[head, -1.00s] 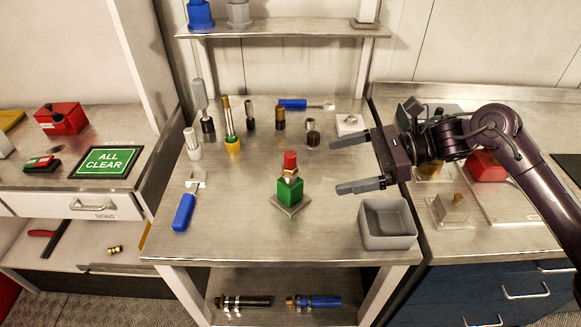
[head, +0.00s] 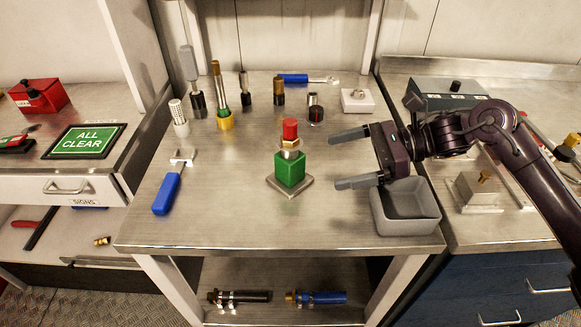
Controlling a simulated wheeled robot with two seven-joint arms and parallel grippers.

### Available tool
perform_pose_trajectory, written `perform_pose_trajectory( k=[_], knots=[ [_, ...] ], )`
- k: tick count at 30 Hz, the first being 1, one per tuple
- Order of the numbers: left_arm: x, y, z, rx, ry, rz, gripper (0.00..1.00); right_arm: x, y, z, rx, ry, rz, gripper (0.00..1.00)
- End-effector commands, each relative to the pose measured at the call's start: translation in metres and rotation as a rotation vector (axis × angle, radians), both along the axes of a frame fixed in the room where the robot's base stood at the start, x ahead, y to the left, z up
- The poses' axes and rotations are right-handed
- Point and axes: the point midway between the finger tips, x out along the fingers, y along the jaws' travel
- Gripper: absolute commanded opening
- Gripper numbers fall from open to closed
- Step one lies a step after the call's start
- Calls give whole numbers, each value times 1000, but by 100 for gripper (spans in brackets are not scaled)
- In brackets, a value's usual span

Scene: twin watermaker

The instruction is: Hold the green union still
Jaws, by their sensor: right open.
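The green union (head: 290,170) is a green block on a grey square plate (head: 280,188), in the middle of the workbench in the head view. A brass nut (head: 290,148) and a red cap (head: 290,129) sit on top of it, upright. My right gripper (head: 342,160) is open and empty to the right of the union. Its two grey fingers point left toward the union, one above the other in the picture, and a gap separates them from it. My left gripper is not in view.
A grey bin (head: 406,212) stands close under my right gripper. A blue-handled tool (head: 168,190) lies at the left. Several upright fittings, a blue wrench (head: 300,78) and a white block (head: 358,101) line the back. The bench front left of the bin is clear.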

Motion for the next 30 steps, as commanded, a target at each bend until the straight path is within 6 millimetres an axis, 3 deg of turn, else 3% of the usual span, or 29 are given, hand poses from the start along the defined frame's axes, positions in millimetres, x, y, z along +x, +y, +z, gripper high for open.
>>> perform_pose_trajectory(
  k=[8, 14, 16, 19, 30],
  knots=[
    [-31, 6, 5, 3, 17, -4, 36, -1, 28, -4, 3, 3, 3, 100],
    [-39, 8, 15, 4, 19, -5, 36, -1, 57, -13, 3, 2, 3, 100],
    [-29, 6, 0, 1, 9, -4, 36, 0, 65, -26, 1, -1, 3, 100],
    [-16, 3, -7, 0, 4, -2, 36, -1, 77, -30, 1, -2, 3, 100],
    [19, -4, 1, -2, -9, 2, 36, 0, 93, -29, 0, 0, 1, 100]
  ],
)
